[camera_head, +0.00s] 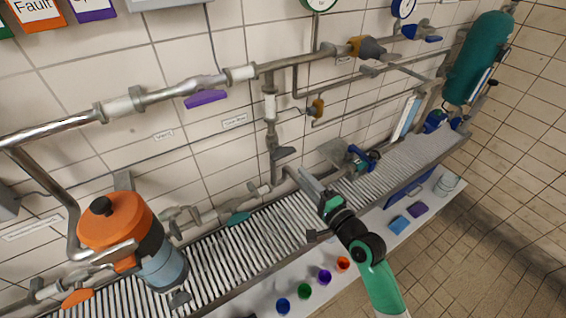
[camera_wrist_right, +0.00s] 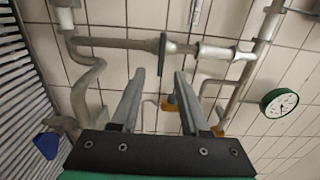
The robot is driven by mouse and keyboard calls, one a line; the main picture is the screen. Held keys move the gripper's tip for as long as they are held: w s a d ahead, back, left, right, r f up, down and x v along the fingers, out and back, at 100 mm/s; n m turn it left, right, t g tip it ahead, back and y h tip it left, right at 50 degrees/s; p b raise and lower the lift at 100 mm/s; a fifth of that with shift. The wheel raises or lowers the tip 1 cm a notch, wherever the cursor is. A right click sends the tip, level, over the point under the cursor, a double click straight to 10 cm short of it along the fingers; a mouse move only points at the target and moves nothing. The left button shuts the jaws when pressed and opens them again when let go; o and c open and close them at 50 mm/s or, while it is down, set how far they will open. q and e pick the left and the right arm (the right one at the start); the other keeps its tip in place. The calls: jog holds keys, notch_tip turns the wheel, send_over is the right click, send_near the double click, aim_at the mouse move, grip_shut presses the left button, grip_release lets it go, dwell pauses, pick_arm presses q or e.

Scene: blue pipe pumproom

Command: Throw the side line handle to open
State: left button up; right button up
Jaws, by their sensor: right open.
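A dark grey lever handle (camera_head: 285,153) sits on a vertical pipe (camera_head: 271,133) below a small wall label (camera_head: 235,121) that I cannot read clearly. I take it to be the side line handle. In the right wrist view the handle (camera_wrist_right: 162,55) shows nearly edge-on, in line with the gap between my fingers. My right gripper (camera_head: 304,174) is open, just below and right of the handle in the head view. In the right wrist view its fingers (camera_wrist_right: 159,73) are apart, with nothing visibly gripped. Contact cannot be told. My left gripper is not in view.
A purple handle (camera_head: 206,98) hangs on the upper pipe. A yellow valve (camera_head: 317,108) is right of the vertical pipe. An orange-topped pump (camera_head: 115,221) stands at left. A slatted grate (camera_head: 225,257) runs below, with several coloured cups on the ledge. A green-rimmed gauge (camera_wrist_right: 278,102) is at right.

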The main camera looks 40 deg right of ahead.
aim_at(285, 156)
jog(key=b+x, duration=0.3)
jog(key=x, duration=0.9)
jog(key=shift+d+r, duration=0.15)
jog(key=shift+s, duration=0.1)
grip_shut()
